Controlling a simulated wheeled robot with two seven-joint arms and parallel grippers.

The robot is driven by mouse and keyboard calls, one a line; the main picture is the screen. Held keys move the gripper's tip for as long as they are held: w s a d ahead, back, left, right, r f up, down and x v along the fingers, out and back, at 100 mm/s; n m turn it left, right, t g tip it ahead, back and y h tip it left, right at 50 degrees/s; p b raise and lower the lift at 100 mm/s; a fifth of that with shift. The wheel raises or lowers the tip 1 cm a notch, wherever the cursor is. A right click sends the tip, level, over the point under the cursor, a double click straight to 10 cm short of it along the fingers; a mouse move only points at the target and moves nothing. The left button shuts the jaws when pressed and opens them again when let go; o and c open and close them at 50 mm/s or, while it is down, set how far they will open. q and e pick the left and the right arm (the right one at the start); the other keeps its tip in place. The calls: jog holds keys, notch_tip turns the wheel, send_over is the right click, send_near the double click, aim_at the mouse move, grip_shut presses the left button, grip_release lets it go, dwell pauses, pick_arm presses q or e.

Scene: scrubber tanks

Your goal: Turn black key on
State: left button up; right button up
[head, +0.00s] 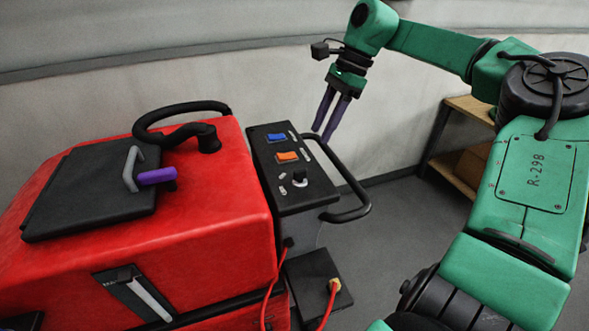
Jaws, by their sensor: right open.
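The black key (300,177) is small and sits in a round switch near the front end of the black control panel (304,198) on the red scrubber's right side. Its exact angle is too small to tell. My right gripper (322,134) has two purple fingers pointing down. It is open and empty, above and beyond the panel's far right edge, apart from the key. My left gripper is not in view.
Blue (277,137) and orange (287,156) switches sit behind the key. A black bar handle (350,214) loops around the panel's right side. The red scrubber body (228,200) fills the left. A wooden shelf (459,170) stands behind my right arm.

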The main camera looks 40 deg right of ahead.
aim_at(301, 169)
jog(key=p+x, duration=0.2)
jog(key=x, duration=0.9)
jog(key=shift+w+a, duration=0.1)
jog(key=shift+w, duration=0.05)
jog(key=shift+f, duration=0.2)
grip_shut()
